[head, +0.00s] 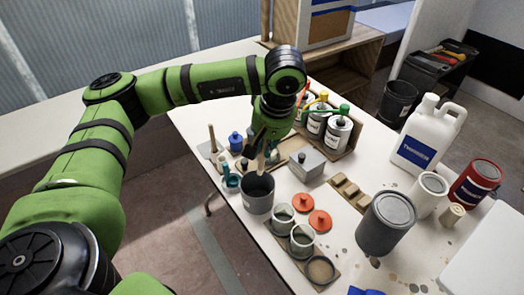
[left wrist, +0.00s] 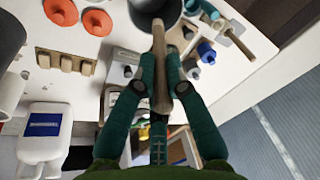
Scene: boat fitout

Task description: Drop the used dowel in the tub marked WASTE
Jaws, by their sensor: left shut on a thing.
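My left gripper (head: 262,148) reaches over the table and is shut on the used dowel (head: 261,165), a pale wooden stick. In the left wrist view the dowel (left wrist: 160,70) lies between the two green fingers (left wrist: 160,82), its far end at the rim of a grey tub (left wrist: 150,18). In the head view this open grey tub (head: 257,203) stands near the table's front left edge, just below the dowel. I cannot read a WASTE mark on it. My right gripper is not in view.
Two open jars (head: 301,240) and orange lids (head: 303,202) stand right of the tub. A grey metal box (head: 306,165), a rack of cans (head: 338,136) and a large grey can (head: 385,224) stand further along. A brush (head: 212,143) and blue-capped bottle (head: 236,141) are behind the tub.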

